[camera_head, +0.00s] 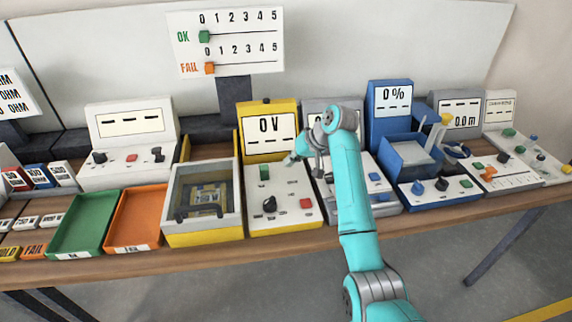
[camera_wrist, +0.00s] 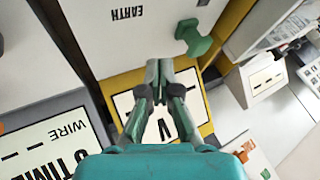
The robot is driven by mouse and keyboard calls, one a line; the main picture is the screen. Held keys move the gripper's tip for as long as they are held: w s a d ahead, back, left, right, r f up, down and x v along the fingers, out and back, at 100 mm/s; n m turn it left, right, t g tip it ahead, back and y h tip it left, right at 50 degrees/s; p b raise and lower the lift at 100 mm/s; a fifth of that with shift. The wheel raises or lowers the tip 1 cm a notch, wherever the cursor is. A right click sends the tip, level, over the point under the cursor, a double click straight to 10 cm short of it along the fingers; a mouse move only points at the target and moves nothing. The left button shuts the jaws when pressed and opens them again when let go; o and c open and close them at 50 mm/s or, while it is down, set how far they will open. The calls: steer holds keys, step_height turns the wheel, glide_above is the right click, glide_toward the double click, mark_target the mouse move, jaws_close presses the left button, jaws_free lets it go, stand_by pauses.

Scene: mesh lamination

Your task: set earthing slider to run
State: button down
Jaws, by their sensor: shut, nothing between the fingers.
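The earthing slider appears to be the green knob (camera_head: 264,172) at the upper left of the panel of the yellow-framed "0 V" unit. In the wrist view a green knob (camera_wrist: 194,38) stands on the white panel, with an upside-down "EARTH" label (camera_wrist: 127,14) to its left. My gripper (camera_head: 289,161) is shut and empty. In the head view it is just right of the green knob, over the panel's upper edge. In the wrist view my fingertips (camera_wrist: 158,63) are apart from the knob, below and left of it.
The unit's display (camera_head: 269,136) stands behind the panel. A black dial (camera_head: 269,204) and a red button (camera_head: 306,203) are nearer the front. A clear-lidded box (camera_head: 203,238) stands left, and a blue unit (camera_head: 415,140) stands to the right of my arm.

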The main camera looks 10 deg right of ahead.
steer(key=v, duration=0.7)
steer(key=shift+d, duration=0.35)
